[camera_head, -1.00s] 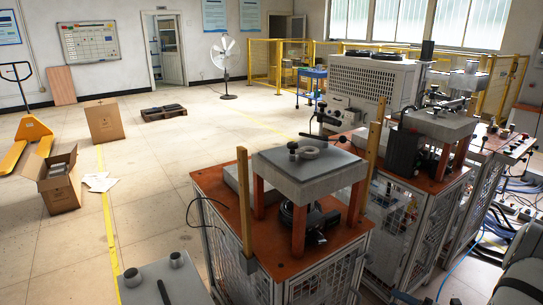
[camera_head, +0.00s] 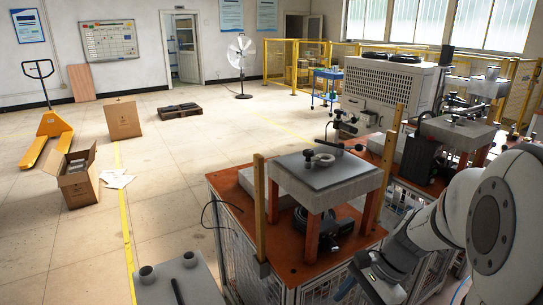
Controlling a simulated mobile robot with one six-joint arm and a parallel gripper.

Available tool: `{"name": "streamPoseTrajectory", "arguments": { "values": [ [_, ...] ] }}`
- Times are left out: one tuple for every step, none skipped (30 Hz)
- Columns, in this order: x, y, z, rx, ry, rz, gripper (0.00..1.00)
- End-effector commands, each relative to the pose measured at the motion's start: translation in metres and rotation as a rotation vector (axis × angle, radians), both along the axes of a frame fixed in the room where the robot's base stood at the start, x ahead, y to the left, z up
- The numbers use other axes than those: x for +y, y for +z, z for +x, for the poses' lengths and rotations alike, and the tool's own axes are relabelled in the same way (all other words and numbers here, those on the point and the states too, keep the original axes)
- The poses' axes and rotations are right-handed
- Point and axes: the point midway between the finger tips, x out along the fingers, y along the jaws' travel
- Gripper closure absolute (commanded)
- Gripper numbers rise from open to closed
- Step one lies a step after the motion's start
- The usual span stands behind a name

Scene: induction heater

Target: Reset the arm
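My arm (camera_head: 470,225) reaches in from the right edge, white and grey with a large round joint. Its end, with my gripper (camera_head: 352,280), points down and left at the bottom, in front of the nearest machine's right side. The fingers are small and dark there, and I cannot tell whether they are open or shut. I see no object held in them.
More machines (camera_head: 455,130) stand close behind on the right. A grey surface with two short cylinders (camera_head: 178,285) is at the bottom left.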

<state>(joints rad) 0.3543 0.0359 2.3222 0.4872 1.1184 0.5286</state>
Motion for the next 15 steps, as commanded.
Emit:
{"name": "streamPoseTrajectory", "arguments": {
  "values": [
    [0.007, 0.012, -0.009, -0.071, 0.118, -0.057, 0.44],
    [0.008, 0.016, -0.013, -0.111, 0.191, -0.09, 0.44],
    [0.01, 0.023, -0.02, -0.163, 0.288, -0.136, 0.44],
    [0.012, 0.027, -0.024, -0.203, 0.362, -0.171, 0.44],
    [0.013, 0.032, -0.028, -0.242, 0.437, -0.204, 0.44],
    [0.014, 0.038, -0.033, -0.293, 0.531, -0.247, 0.44],
    [0.015, 0.042, -0.037, -0.328, 0.601, -0.279, 0.44],
    [0.015, 0.046, -0.04, -0.362, 0.667, -0.311, 0.44],
    [0.016, 0.051, -0.044, -0.405, 0.752, -0.348, 0.44],
    [0.016, 0.055, -0.046, -0.434, 0.81, -0.376, 0.44],
    [0.016, 0.058, -0.048, -0.46, 0.863, -0.401, 0.44],
    [0.016, 0.062, -0.051, -0.49, 0.926, -0.43, 0.44],
    [0.016, 0.065, -0.052, -0.509, 0.966, -0.45, 0.44],
    [0.016, 0.067, -0.054, -0.526, 1.003, -0.467, 0.44],
    [0.017, 0.069, -0.055, -0.544, 1.041, -0.485, 0.44]
  ]
}}
